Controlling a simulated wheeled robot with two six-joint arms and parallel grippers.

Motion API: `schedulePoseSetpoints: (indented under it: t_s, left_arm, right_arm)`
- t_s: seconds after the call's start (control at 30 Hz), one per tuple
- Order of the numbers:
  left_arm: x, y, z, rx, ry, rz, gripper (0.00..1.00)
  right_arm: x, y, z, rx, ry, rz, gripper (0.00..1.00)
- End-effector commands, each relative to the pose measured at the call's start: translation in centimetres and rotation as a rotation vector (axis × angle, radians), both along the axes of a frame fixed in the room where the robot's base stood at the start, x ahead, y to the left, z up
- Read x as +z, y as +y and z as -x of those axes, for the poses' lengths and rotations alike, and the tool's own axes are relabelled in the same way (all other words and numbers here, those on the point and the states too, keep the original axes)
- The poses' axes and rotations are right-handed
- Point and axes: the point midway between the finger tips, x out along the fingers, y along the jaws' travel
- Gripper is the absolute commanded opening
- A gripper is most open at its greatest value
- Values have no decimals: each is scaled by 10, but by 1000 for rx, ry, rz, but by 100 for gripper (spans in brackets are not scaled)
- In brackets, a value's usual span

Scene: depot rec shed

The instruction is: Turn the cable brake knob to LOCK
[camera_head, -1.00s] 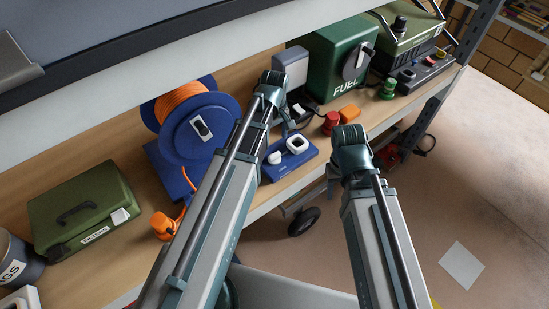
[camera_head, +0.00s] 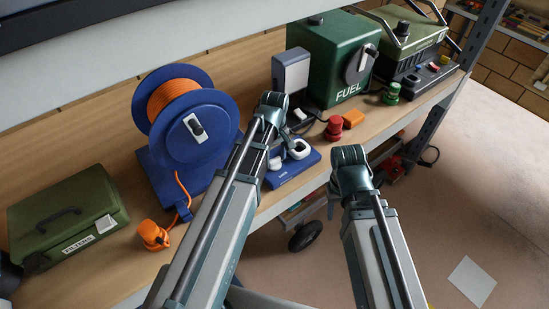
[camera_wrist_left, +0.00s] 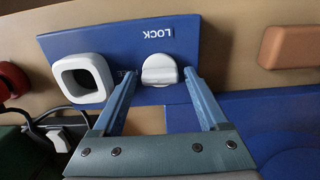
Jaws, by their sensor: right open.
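The left wrist view shows the word LOCK upside down by the knob; another label is partly hidden behind a finger. The knob's ridge runs roughly across the picture. My left gripper (camera_wrist_left: 161,82) is open, its fingertips on either side of the knob with visible gaps. In the head view its arm partly hides the panel. My right gripper (camera_head: 333,200) is open and empty, off the shelf's front edge.
The blue reel (camera_head: 197,148) with orange cable stands behind left, with an orange plug (camera_head: 153,235) below it. A green filters case (camera_head: 65,220) is at left. A red button (camera_head: 334,129), an orange block (camera_head: 353,118) and a green fuel box (camera_head: 328,60) are at right.

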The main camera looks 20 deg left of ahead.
Motion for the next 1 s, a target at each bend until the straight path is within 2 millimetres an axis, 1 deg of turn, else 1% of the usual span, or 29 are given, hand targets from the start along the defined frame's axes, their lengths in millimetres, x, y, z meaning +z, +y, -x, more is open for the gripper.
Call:
schedulePoseSetpoints:
  t_s: [0.03, 0.17, 0.2, 0.27, 0.3, 0.4, 0.57, 0.73, 0.87, 1.0]
  left_arm:
    - [0, 0, 0, 0, 0, 0, 66]
    - [0, 0, 0, 0, 0, 0, 42]
    - [0, 0, 0, 0, 0, 0, 35]
    - [0, 0, 0, 0, 0, 0, 24]
    - [0, 0, 0, 0, 0, 0, 17]
    - [0, 0, 0, 0, 0, 0, 2]
    - [0, 0, 0, -11, 0, 0, 2]
    - [0, 0, 0, -67, 0, 0, 2]
    - [0, 0, 0, -153, 0, 0, 2]
    - [0, 0, 0, -276, 0, 0, 2]
  right_arm:
    - [0, 0, 0, 0, 0, 0, 50]
    - [0, 0, 0, 0, 0, 0, 50]
    - [0, 0, 0, 0, 0, 0, 50]
    - [0, 0, 0, 0, 0, 0, 50]
    - [0, 0, 0, 0, 0, 0, 50]
    - [0, 0, 0, 0, 0, 0, 50]
    - [0, 0, 0, 0, 0, 0, 50]
    - [0, 0, 0, 0, 0, 0, 50]
    - [0, 0, 0, 0, 0, 0, 50]
    - [0, 0, 0, 0, 0, 0, 50]
